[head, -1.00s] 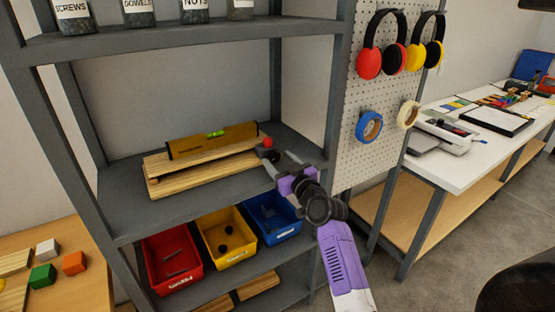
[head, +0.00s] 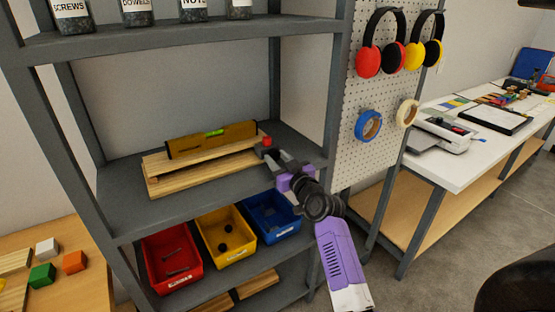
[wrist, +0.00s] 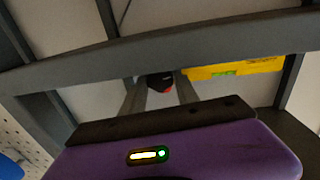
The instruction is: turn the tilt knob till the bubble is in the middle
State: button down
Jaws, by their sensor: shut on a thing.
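A yellow spirit level (head: 190,143) with a green vial (head: 213,132) lies on light wooden boards (head: 200,170) on the middle shelf. It also shows in the wrist view (wrist: 255,66). The bubble's place in the vial is too small to tell. A tilt knob, dark with a red part (head: 266,141), is at the right end of the boards. My gripper (head: 273,155) reaches in from the front right and is shut on the knob.
Grey shelf posts (head: 333,90) rise close to the right of my arm. Red (head: 150,265), yellow (head: 210,255) and blue (head: 255,232) bins stand on the shelf below. Labelled jars (head: 138,10) are above. A pegboard (head: 350,90) with headphones and tape rolls is on the right.

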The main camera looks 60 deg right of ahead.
jog(key=m+p, duration=0.1)
jog(key=m, duration=0.3)
jog(key=shift+r+y, duration=0.1)
jog(key=shift+y, duration=0.2)
jog(key=shift+m+p, duration=0.65)
jog(key=shift+m, duration=0.75)
jog(key=c, duration=0.9)
grip_release()
